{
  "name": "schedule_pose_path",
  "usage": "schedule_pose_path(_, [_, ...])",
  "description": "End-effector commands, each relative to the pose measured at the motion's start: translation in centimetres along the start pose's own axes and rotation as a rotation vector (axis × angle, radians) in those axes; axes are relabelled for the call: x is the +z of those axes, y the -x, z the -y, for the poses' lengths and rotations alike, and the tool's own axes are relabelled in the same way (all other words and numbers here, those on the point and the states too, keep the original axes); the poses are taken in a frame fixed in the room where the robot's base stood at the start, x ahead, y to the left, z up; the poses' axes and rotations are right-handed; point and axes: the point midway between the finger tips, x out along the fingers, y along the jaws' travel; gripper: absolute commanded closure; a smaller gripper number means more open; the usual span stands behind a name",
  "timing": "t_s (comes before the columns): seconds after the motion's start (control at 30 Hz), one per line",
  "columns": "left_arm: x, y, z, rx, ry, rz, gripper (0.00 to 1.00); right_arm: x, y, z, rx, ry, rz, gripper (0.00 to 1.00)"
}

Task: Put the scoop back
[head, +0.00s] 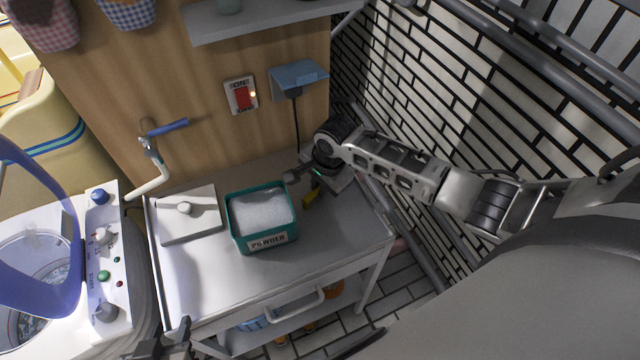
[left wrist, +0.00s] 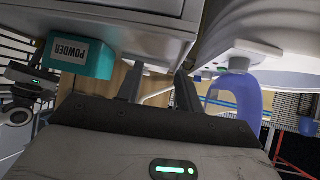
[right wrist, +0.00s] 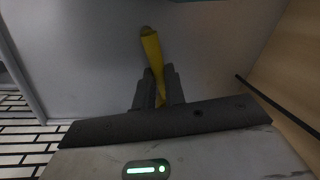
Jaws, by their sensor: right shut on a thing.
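The yellow scoop (right wrist: 151,48) extends forward from between the closed fingers of my right gripper (right wrist: 159,75) in the right wrist view. In the head view a small part of the scoop (head: 309,199) shows beside the right gripper (head: 318,184), just right of the teal powder box (head: 236,236). The box is open and holds white powder. I cannot tell whether the scoop touches the cart top. My left gripper (head: 166,345) is low at the front of the cart; its fingers are apart and empty in the left wrist view (left wrist: 157,88).
The cart top (head: 190,275) also carries a grey lid with a knob (head: 190,222), left of the box. A washing machine (head: 120,318) stands left. A wooden panel (head: 210,55) with a red switch (head: 242,96) rises behind; a tiled wall is right.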

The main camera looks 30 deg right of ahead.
Motion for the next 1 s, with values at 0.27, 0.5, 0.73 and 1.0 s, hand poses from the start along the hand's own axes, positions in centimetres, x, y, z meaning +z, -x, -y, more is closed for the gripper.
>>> schedule_pose_path(0.27, [0.3, 0.0, 0.0, 0.001, -0.002, 0.005, 0.64, 0.0, -0.3, 0.0, -0.001, 0.000, 0.000, 0.67])
schedule_pose_path(0.5, [0.4, 0.0, 0.0, 0.000, -0.003, 0.008, 0.64, 0.0, -0.2, 0.0, 0.000, 0.000, 0.000, 0.67])
schedule_pose_path(0.73, [0.0, 0.3, 0.0, -0.001, -0.003, 0.009, 0.64, 0.0, 2.6, 0.1, -0.002, 0.000, 0.002, 0.67])
schedule_pose_path(1.0, [0.0, 0.6, 0.2, -0.006, -0.006, 0.014, 0.64, 0.0, 8.5, 0.1, -0.003, 0.000, 0.000, 0.67])
